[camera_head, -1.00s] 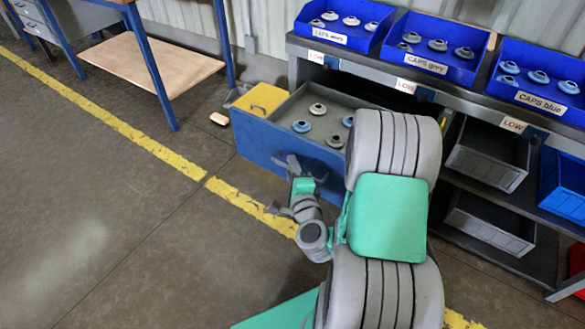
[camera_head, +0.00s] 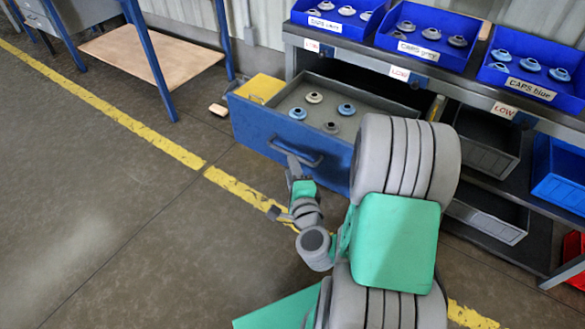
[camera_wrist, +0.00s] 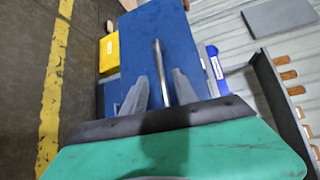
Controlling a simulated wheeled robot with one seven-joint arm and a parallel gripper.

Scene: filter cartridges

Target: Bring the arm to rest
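My gripper (camera_head: 292,166) is in front of the blue drawer (camera_head: 250,130), close to its bar handle (camera_head: 314,158). In the wrist view my gripper (camera_wrist: 160,82) has its two grey fingers apart with nothing held. The metal handle (camera_wrist: 157,52) appears between and beyond the fingers against the blue drawer front (camera_wrist: 186,35). They look apart, though the exact gap is hard to tell. My arm is folded low and covers the drawer's right end in the head view.
Blue cap bins (camera_head: 420,48) stand on the shelf above. A workbench (camera_head: 150,60) is at the left. The floor (camera_head: 110,200) left of my arm is clear.

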